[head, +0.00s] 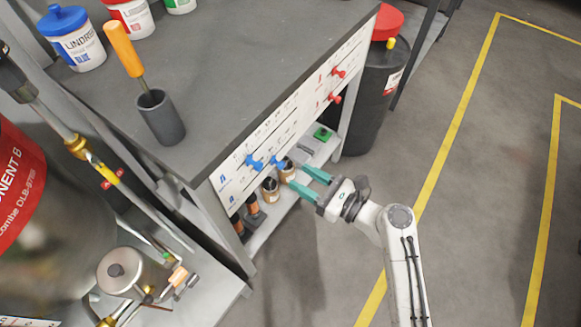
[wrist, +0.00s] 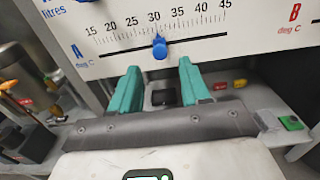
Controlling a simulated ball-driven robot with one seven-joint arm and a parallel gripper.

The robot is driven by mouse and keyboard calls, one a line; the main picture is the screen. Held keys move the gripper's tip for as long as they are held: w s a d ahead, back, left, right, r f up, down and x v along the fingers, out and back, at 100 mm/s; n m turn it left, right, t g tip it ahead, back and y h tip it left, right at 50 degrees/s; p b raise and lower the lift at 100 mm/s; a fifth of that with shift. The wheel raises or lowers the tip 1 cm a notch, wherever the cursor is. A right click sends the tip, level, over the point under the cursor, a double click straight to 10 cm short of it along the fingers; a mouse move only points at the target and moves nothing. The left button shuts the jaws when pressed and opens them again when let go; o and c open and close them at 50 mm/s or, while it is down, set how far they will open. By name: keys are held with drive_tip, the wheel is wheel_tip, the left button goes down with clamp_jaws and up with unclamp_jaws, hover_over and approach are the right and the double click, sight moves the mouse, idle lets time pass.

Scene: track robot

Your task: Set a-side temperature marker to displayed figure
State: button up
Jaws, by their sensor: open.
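The A-side temperature scale (wrist: 190,30), marked "A deg C" from 15 to 45, is on a white panel in the wrist view. Its blue marker (wrist: 160,48) sits near the 30 mark. In the head view this marker appears to be the lower blue one (head: 277,162). My gripper (wrist: 159,75) is open and empty. Its two teal fingers lie just below the panel's scale in the wrist view, with the marker above the gap between them. In the head view my gripper (head: 304,182) is in front of the panel's lower edge. I cannot see a displayed figure.
Another blue marker (head: 253,161) is on the row above, and red markers (head: 338,72) are farther along the panel. Brown bottles (head: 270,189) and a green button box (head: 322,133) stand on the shelf below. The floor at right is clear.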

drive_tip(key=shift+v, duration=2.05)
drive_tip(key=s+d+f+n+g+h+p, duration=0.1)
drive_tip(key=s+d+n+g+h+p, duration=0.2)
drive_tip(key=s+n, duration=0.35)
drive_tip(key=s+d+n+g+h+p, duration=0.2)
drive_tip(key=s+n+g+h+p, duration=0.15)
drive_tip(key=s+n, duration=0.35)
drive_tip(key=s+d+r+n+g+h+p, duration=0.3)
drive_tip(key=s+d+r+n+h+p, duration=0.2)
drive_tip(key=s+d+n, duration=0.6)
wheel_tip(320, 180, up, 3)
drive_tip(key=s+d+h, duration=0.1)
drive_tip(key=d+h, duration=0.1)
drive_tip(key=h, duration=0.1)
drive_tip(key=shift+s+d+f+n+p, duration=0.15)
drive_tip(key=shift+s+d+n+p, duration=0.05)
drive_tip(key=shift+s+n+p, duration=0.2)
drive_tip(key=shift+g, duration=0.25)
